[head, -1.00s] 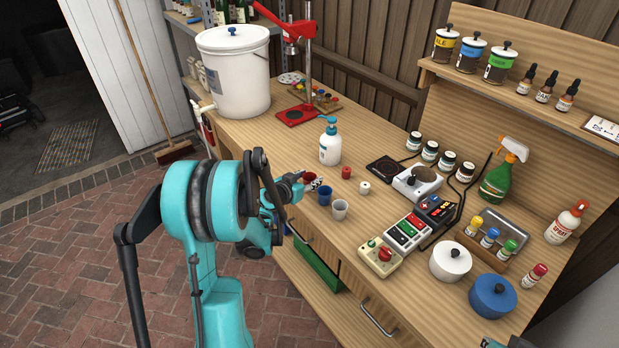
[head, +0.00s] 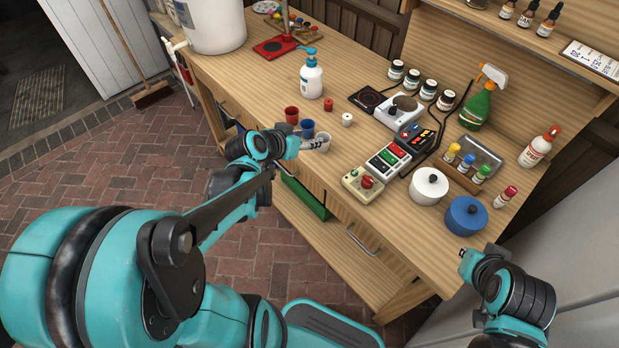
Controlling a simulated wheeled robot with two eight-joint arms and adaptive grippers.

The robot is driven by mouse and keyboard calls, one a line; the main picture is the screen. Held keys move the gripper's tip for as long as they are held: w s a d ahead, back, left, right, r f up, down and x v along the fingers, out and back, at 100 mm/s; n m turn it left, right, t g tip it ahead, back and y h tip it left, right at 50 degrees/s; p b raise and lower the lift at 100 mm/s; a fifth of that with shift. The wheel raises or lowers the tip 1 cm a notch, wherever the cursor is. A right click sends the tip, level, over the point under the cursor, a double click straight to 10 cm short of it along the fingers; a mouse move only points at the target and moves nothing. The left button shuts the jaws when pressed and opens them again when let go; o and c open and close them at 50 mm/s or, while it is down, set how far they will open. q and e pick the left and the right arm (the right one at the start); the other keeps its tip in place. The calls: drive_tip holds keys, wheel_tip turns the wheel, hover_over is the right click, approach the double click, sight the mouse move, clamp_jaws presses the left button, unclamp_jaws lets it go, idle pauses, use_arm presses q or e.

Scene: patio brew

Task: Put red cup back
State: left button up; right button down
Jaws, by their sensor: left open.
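The red cup (head: 292,115) stands upright on the wooden bench near its front edge, first in a short row. The blue cup (head: 307,128) stands just right of it. A pale grey cup (head: 325,134) comes after that, partly hidden behind my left gripper (head: 316,144). My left gripper is open at the bench's front edge, apart from the red cup; whether it touches the grey cup I cannot tell. My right gripper (head: 467,257) is at the lower right, near the bench's front corner, and its jaw state is unclear.
A white pump bottle (head: 311,76) stands behind the cups. A small red cap (head: 328,104) and a white one (head: 347,119) lie to their right. A control box (head: 363,183), a white pot (head: 429,186) and a blue pot (head: 466,215) stand further right.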

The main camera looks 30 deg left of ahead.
use_arm(q)
drive_tip(key=s+d+r+g, duration=0.1)
drive_tip(key=s+d, duration=0.3)
drive_tip(key=s, duration=0.3)
drive_tip(key=s+d+g+y, duration=0.1)
drive_tip(key=s+d+g, duration=0.1)
drive_tip(key=s+d, duration=0.3)
drive_tip(key=s, duration=0.2)
drive_tip(key=shift+s+d+r+y, duration=0.15)
drive_tip(key=shift+s+r+y, duration=0.15)
drive_tip(key=shift+s+r, duration=0.1)
